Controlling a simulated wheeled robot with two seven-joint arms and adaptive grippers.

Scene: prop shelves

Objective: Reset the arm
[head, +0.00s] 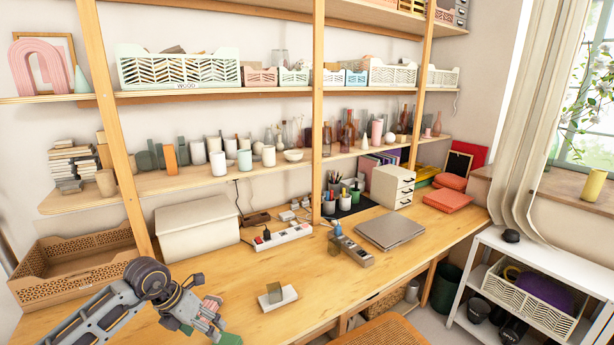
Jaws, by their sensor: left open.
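My left arm comes in from the lower left over the wooden desk (330,290). Its gripper (212,322) is open above the front left part of the desk. A green piece (229,339) shows just below the fingers, and a small pinkish piece shows beside them; both are partly hidden, and I cannot tell whether the fingers touch them. A small pale block with an olive upright part (276,296) stands on the desk to the right of the gripper, apart from it. My right gripper is not in view.
A brown perforated crate (75,275) stands left of my arm. Wooden shelf posts rise at the back. The front middle of the desk is clear.

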